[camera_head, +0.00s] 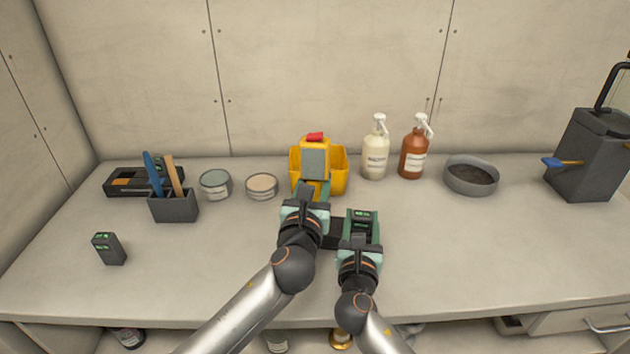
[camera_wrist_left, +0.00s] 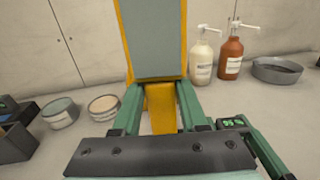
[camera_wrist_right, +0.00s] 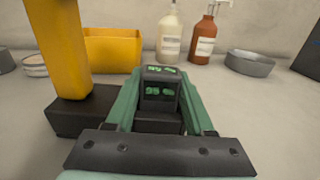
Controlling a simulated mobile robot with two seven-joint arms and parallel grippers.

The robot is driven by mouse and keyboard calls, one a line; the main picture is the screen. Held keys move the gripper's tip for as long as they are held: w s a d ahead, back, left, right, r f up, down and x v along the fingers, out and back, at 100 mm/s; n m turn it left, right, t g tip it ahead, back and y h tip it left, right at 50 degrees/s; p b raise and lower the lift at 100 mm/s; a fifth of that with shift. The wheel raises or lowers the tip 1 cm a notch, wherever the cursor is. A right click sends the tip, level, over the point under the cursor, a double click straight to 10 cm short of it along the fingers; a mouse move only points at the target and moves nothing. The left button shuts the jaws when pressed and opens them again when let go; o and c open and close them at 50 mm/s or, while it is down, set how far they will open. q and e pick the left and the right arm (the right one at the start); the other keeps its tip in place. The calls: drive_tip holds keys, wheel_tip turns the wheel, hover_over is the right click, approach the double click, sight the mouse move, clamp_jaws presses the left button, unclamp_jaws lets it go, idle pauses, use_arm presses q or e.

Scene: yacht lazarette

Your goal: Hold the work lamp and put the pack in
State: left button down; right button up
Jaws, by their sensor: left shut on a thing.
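The work lamp (camera_head: 314,160) is yellow with a grey panel and a red top; it stands upright on a dark base (camera_wrist_right: 82,112). My left gripper (camera_head: 308,193) is shut on its yellow stem (camera_wrist_left: 160,108), below the panel. A dark pack with green display marks (camera_wrist_right: 160,92) is between the fingers of my right gripper (camera_wrist_right: 160,100), just right of the lamp's base. I cannot tell whether the fingers press on it or whether it touches the base. A similar dark pack (camera_head: 109,248) stands at the left of the worktop.
A yellow bin (camera_head: 337,178) is behind the lamp. Two pump bottles (camera_head: 376,152) (camera_head: 414,153) and a grey dish (camera_head: 471,177) stand to its right. Tins (camera_head: 215,184) (camera_head: 262,187), a tool holder (camera_head: 173,207) and a black tray (camera_head: 122,181) are left. The right front worktop is clear.

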drive_tip(key=o, duration=0.5)
drive_tip(key=s, duration=0.3)
drive_tip(key=s+a, duration=0.1)
drive_tip(key=s, duration=0.3)
drive_tip(key=shift+s+a, duration=0.2)
use_arm(q)
drive_tip(key=shift+c, duration=1.8)
unclamp_jaws()
use_arm(e)
drive_tip(key=shift+r, duration=0.1)
use_arm(q)
drive_tip(key=shift+s, duration=0.15)
